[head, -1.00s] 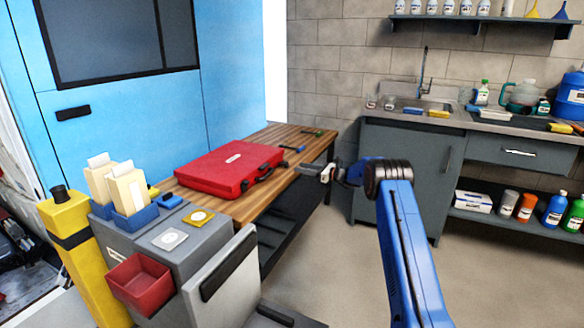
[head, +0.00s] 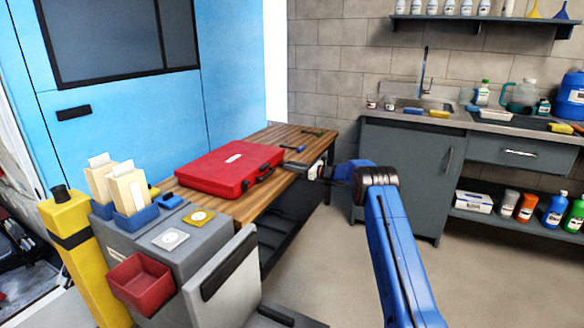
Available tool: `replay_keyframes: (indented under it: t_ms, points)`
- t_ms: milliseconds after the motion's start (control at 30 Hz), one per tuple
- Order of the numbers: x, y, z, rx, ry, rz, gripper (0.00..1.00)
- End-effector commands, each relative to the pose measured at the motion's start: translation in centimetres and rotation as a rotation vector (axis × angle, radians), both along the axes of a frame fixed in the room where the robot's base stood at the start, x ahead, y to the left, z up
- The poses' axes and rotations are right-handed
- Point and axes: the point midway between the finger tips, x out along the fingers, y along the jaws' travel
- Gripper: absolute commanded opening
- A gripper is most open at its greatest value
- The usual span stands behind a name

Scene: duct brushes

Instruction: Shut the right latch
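A red case (head: 218,168) lies flat with its lid down on the wooden workbench (head: 190,192). Its front side, with a dark handle (head: 264,175), faces right toward my arm. The latches beside the handle are too small to tell whether they are shut. My blue arm reaches in from the lower right. My gripper (head: 316,170) is to the right of the case, near the bench's right edge, apart from the case. Its fingers are small and seen nearly end on, so their opening is unclear.
A grey cart (head: 215,237) with a red bin (head: 140,283) stands at front left. A sink cabinet (head: 395,170) stands behind my arm. The floor at right is clear.

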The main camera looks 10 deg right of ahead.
Motion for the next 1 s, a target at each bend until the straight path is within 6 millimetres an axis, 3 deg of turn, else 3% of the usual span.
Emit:
replay_keyframes:
  t_ms: [367, 1000]
  points:
    - [0.0, 0.0, 0.7, -0.053, 0.034, 0.0, 0.09]
    - [0.7, 0.9, 3.6, -0.408, 0.288, -0.001, 0.09]
